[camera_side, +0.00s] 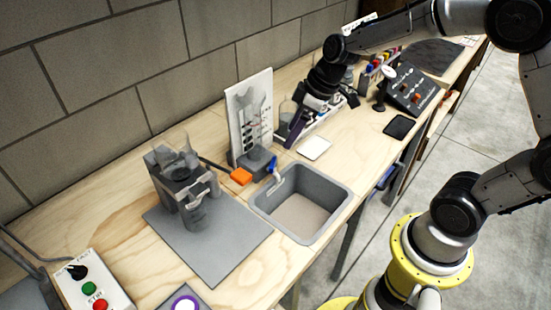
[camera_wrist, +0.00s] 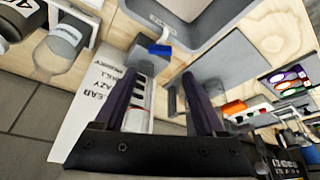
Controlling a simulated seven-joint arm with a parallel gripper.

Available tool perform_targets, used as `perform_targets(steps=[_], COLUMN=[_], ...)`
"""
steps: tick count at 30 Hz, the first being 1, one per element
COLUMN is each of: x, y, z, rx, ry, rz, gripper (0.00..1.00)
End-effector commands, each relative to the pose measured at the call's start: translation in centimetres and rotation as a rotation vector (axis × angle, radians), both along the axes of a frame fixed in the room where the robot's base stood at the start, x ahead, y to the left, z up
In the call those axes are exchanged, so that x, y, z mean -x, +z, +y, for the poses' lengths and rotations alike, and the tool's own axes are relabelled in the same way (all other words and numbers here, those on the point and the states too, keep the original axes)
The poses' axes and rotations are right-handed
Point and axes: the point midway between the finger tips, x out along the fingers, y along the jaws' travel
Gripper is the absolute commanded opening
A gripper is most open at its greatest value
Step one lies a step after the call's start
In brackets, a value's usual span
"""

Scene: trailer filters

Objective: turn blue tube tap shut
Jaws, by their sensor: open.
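A small blue tap handle (camera_side: 273,162) sits by a pale spout at the back left corner of the grey basin (camera_side: 341,196). In the wrist view the blue handle (camera_wrist: 160,49) lies ahead of my fingertips, roughly centred between them, with the pale spout (camera_wrist: 168,28) beside it. My gripper (camera_wrist: 162,79) is open, with nothing seen between its dark fingers. In the side view my gripper (camera_side: 318,118) hangs above the bench, behind and right of the tap and apart from it. The tap's base is partly hidden.
A white upright panel (camera_side: 240,100) stands behind the tap. An orange block (camera_side: 241,176) lies to its left, near a grey clamp-like apparatus (camera_side: 182,180) on a grey mat (camera_side: 222,257). A white square (camera_side: 314,148) and a black pad (camera_side: 400,126) lie to the right.

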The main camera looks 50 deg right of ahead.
Motion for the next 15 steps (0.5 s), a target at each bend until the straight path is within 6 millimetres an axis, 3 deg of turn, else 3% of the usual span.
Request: perform_targets(steps=[9, 15], x=[-2.0, -3.1], y=[-6.0, -8.9], z=[1.3, 1.8], rx=[0.000, 0.000], ry=[0.002, 0.002], rz=[0.006, 0.003], gripper=[0.72, 0.72])
